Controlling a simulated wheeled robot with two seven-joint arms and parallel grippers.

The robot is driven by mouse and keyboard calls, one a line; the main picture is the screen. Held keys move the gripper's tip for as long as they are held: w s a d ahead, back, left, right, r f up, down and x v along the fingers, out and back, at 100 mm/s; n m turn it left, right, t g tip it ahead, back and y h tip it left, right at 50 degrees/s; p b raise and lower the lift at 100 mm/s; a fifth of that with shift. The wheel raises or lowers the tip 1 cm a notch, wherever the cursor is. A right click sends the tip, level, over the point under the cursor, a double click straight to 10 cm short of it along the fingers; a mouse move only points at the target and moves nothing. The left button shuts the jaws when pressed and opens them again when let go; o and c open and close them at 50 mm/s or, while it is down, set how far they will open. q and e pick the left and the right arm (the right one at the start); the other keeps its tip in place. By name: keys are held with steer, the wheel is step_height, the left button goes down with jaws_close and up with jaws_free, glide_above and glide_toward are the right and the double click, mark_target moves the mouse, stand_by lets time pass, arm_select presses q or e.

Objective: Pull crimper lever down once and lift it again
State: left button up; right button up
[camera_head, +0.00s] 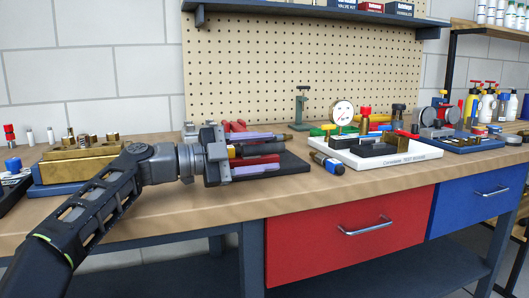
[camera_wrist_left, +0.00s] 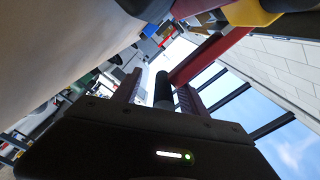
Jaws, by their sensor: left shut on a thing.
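My left gripper (camera_head: 224,160) is at the grey, red and black crimping tool on a dark base plate (camera_head: 290,164) at the middle left of the bench. In the left wrist view, the fingers (camera_wrist_left: 161,92) are shut on a black cylindrical grip (camera_wrist_left: 163,88), which I take for the crimper lever. A red bar (camera_wrist_left: 208,58) runs up to the right beside it, towards a yellow part (camera_wrist_left: 248,12). In the head view my gripper hides much of the tool, and I cannot tell the lever's exact angle. My right gripper is in neither view.
A brass block on a blue base (camera_head: 85,160) stands left of my forearm. A dark cylinder with a blue end (camera_head: 327,162) lies between the base plate and a white tray (camera_head: 385,162) with a gauge (camera_head: 342,112). A green stand (camera_head: 302,105) is behind. The front bench edge is mostly clear.

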mark_target(243, 155)
arm_select(q)
steer(key=v, duration=0.6)
steer(key=shift+a+f, duration=0.15)
steer(key=shift+a, duration=0.25)
steer(key=shift+s+a, duration=0.2)
steer(key=shift+a, duration=0.2)
steer(key=shift+s, duration=0.1)
